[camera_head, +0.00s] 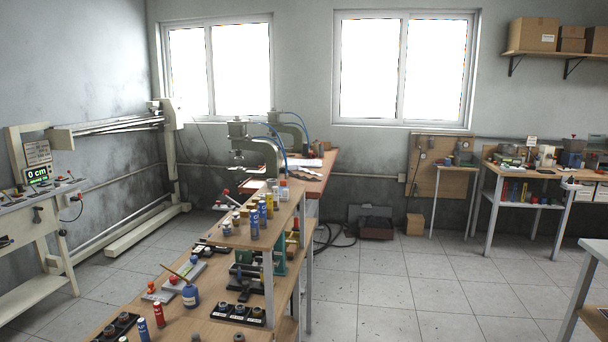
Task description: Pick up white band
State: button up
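I cannot make out a white band for certain; small items on the benches are too small to tell apart. Two pneumatic presses with blue hoses stand on the far bench, the nearer one a grey-green C-shaped press (266,150). White sheets or flat white pieces lie around the presses, too small to identify. A white-topped small container (284,191) stands on the raised shelf in front of them. My gripper is not in view.
A wooden workbench (190,330) in front holds bottles, cans and a blue pot with a brush (190,296). More tables stand right, one holding tools (535,173). The tiled floor (400,285) between is clear.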

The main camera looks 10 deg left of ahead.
aim_at(294, 167)
jog(key=i+l+z, duration=0.15)
jog(key=i, duration=0.3)
jog(key=i+l+z, duration=0.1)
jog(key=i+l, duration=0.15)
jog(key=i, duration=0.9)
jog(key=i+l+u, duration=0.15)
jog(key=i, duration=1.95)
jog(key=i+u, duration=0.15)
jog(key=i, duration=1.25)
jog(key=i+u, duration=0.2)
jog(key=i, duration=0.5)
jog(key=i+l+u, duration=0.2)
jog(key=i, duration=0.5)
jog(key=i+j+u, duration=0.15)
jog(key=i+u, duration=0.9)
jog(key=u, duration=0.15)
jog(key=i+l+u, duration=0.15)
jog(key=i+u, duration=0.25)
jog(key=k, duration=0.05)
